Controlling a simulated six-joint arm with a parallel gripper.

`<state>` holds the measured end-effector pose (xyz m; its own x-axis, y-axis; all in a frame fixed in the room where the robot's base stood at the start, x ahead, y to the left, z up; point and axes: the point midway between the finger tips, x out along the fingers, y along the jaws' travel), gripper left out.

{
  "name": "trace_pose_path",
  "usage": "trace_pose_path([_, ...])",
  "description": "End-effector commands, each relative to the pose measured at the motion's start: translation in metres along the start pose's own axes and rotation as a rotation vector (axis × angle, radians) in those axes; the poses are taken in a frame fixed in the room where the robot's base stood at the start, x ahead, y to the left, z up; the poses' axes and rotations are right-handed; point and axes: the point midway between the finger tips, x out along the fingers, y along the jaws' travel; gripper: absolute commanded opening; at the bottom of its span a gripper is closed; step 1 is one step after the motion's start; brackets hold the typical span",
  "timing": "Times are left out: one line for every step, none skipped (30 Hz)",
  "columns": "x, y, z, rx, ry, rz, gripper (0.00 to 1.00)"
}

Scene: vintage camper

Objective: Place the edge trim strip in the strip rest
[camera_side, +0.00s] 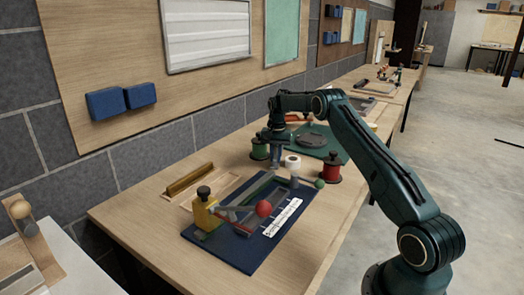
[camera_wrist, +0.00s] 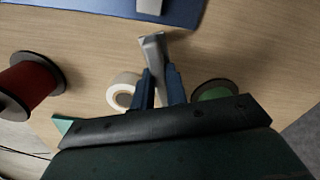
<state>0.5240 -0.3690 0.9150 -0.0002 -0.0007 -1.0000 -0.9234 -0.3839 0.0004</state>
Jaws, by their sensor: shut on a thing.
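My gripper (camera_wrist: 160,80) is shut on a narrow grey strip (camera_wrist: 154,48), which looks like the edge trim strip. The strip sticks out past the blue fingertips toward a blue board (camera_wrist: 100,8). In the side view my gripper (camera_side: 277,160) is above the bench between the green spool and the white tape roll, and the strip is hard to make out there. A shallow pale wooden tray (camera_side: 221,191) with a brown bar (camera_side: 190,179) lies left of the blue board. I cannot tell for sure which thing is the strip rest.
The blue board (camera_side: 228,250) carries a yellow block (camera_side: 206,214), a red ball (camera_side: 264,208) and a label. A red spool (camera_side: 327,172), green spool (camera_side: 259,149) and white tape roll (camera_side: 292,162) stand close by. Bare wood shows at the bench's front left.

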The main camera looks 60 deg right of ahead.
Motion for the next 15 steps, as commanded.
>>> trace_pose_path([-0.01,-0.001,-0.001,0.0,0.004,-0.002,0.0])
trace_pose_path([-0.015,-0.001,-0.001,0.0,0.004,-0.003,0.0])
trace_pose_path([-0.022,-0.001,-0.001,0.0,0.004,-0.002,0.0])
trace_pose_path([-0.027,-0.001,-0.001,0.0,0.004,-0.002,0.0])
trace_pose_path([-0.034,-0.001,-0.001,0.0,0.005,-0.003,0.0])
trace_pose_path([-0.042,-0.001,-0.001,0.0,0.005,-0.003,0.0])
trace_pose_path([-0.049,-0.001,-0.001,0.0,0.005,-0.003,0.0])
trace_pose_path([-0.056,-0.001,-0.001,0.0,0.005,-0.003,0.0])
trace_pose_path([-0.065,-0.001,-0.001,0.0,0.005,-0.003,0.0])
trace_pose_path([-0.072,-0.001,-0.001,0.0,0.005,-0.004,0.0])
trace_pose_path([-0.08,-0.001,-0.001,0.0,0.005,-0.004,0.0])
trace_pose_path([-0.09,-0.001,-0.001,0.0,0.006,-0.004,0.0])
trace_pose_path([-0.097,-0.001,-0.001,0.0,0.005,-0.004,0.0])
trace_pose_path([-0.103,-0.001,-0.001,0.0,0.005,-0.003,0.0])
trace_pose_path([-0.112,-0.001,-0.001,0.0,0.004,-0.003,0.0])
